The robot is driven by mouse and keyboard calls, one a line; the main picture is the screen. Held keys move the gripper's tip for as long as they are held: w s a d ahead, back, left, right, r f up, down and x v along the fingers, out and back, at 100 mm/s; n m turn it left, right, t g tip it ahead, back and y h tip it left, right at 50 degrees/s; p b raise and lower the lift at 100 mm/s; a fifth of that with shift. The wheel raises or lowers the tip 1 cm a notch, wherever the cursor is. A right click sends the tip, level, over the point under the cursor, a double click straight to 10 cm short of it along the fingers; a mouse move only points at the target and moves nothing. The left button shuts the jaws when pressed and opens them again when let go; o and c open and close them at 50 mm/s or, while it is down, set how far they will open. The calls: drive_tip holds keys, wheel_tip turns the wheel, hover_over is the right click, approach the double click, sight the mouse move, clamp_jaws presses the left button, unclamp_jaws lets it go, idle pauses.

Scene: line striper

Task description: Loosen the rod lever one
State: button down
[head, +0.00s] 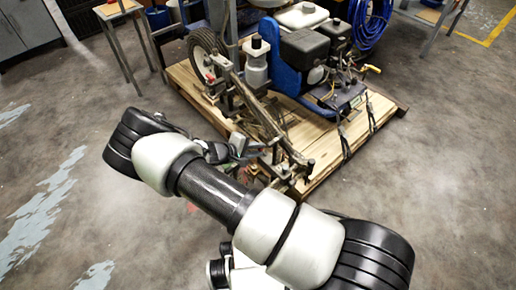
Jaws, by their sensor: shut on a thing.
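The line striper (300,65) stands on a wooden pallet, with a blue frame, an engine and a wheel at its left. A long rod assembly (262,118) runs from it toward the pallet's front corner. My arm reaches in from below, bends at the left and comes back to the rod assembly. My gripper (240,146) is at the left side of the rods, shut on a small part there, which I take to be the rod lever. The fingertips and most of the lever are too small and partly hidden by my arm to make out.
The pallet (335,155) has straps over its front edge. A metal-legged stand (128,40) is behind at the left, and a blue hose coil (371,22) at the back right. Grey cabinets (25,28) are at the far left. The concrete floor is clear on both sides.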

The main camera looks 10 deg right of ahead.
drive_tip(key=shift+w+d+r, duration=0.1)
drive_tip(key=shift+w+d, duration=0.05)
drive_tip(key=shift+d, duration=0.1)
drive_tip(key=c, duration=1.6)
unclamp_jaws()
drive_tip(key=p+v, duration=0.4)
drive_tip(key=v, duration=1.3)
drive_tip(key=shift+a, duration=0.15)
